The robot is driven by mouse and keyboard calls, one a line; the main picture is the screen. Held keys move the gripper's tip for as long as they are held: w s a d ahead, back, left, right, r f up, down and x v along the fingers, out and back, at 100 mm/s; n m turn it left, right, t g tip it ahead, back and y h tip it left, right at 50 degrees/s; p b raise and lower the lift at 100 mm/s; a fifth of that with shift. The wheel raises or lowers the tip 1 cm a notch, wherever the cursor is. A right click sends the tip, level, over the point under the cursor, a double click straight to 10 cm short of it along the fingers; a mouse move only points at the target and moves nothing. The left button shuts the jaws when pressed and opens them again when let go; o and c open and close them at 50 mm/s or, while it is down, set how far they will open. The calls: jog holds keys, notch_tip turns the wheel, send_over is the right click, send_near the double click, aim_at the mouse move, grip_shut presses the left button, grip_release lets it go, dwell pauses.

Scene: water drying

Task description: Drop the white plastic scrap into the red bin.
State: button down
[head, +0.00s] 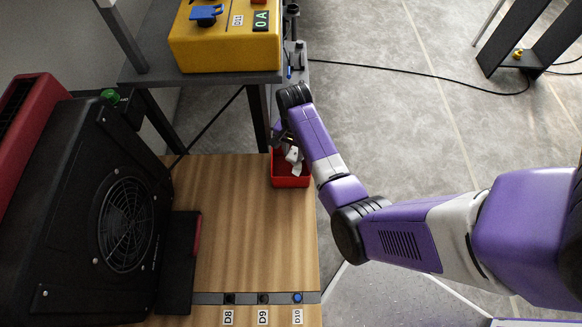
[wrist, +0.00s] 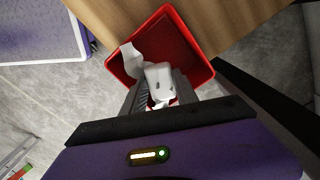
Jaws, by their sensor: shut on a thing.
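The red bin (head: 291,181) stands at the right edge of the wooden table in the head view. In the wrist view the red bin (wrist: 190,50) lies open below my gripper. My gripper (wrist: 160,88) is over the bin's near side, its fingers shut on the white plastic scrap (wrist: 158,74). The scrap is crumpled, and a flap of it reaches left across the bin's rim in the picture. In the head view the scrap (head: 294,155) shows over the bin, and my arm partly hides the gripper. I cannot tell whether the scrap touches the bin.
The wooden table (head: 250,235) is clear in its middle. A black machine with a fan grille (head: 125,222) stands on the left. A yellow box (head: 225,45) sits on a dark shelf beyond the bin. Buttons labelled D8, D9 and D10 line the table's front strip (head: 263,298).

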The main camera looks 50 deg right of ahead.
jog(key=c, duration=0.9)
grip_release()
jog(key=shift+o, duration=0.2)
notch_tip(320, 180, up, 8)
jog(key=shift+f+p, duration=0.1)
jog(key=shift+p, duration=0.6)
jog(key=s+d+f+n+t+h, duration=0.2)
jog(key=s+f+n+t+h, duration=0.15)
jog(key=s, duration=0.25)
jog(key=s+a+r+n+t+p, duration=0.1)
jog(key=s+a+r+n+t, duration=0.15)
jog(key=s+a+n, duration=0.3)
jog(key=s+a+r+n+t+y, duration=0.1)
jog(key=s+a+r+n+t, duration=0.1)
jog(key=r, duration=0.6)
jog(key=s+a+r+n+t+y, duration=0.1)
jog(key=s+a+r+n+t, duration=0.1)
jog(key=s+a+r+t, duration=0.2)
jog(key=s+a+r+n+t+y, duration=0.1)
jog(key=s+a+r+n+t, duration=0.1)
jog(key=s+a+r, duration=0.5)
jog(key=a+r+t+p, duration=0.1)
jog(key=a+r, duration=0.2)
jog(key=r, duration=0.3)
jog(key=shift+s+a+r+n, duration=0.2)
jog(key=shift+a+r+n, duration=0.1)
jog(key=shift+r, duration=0.1)
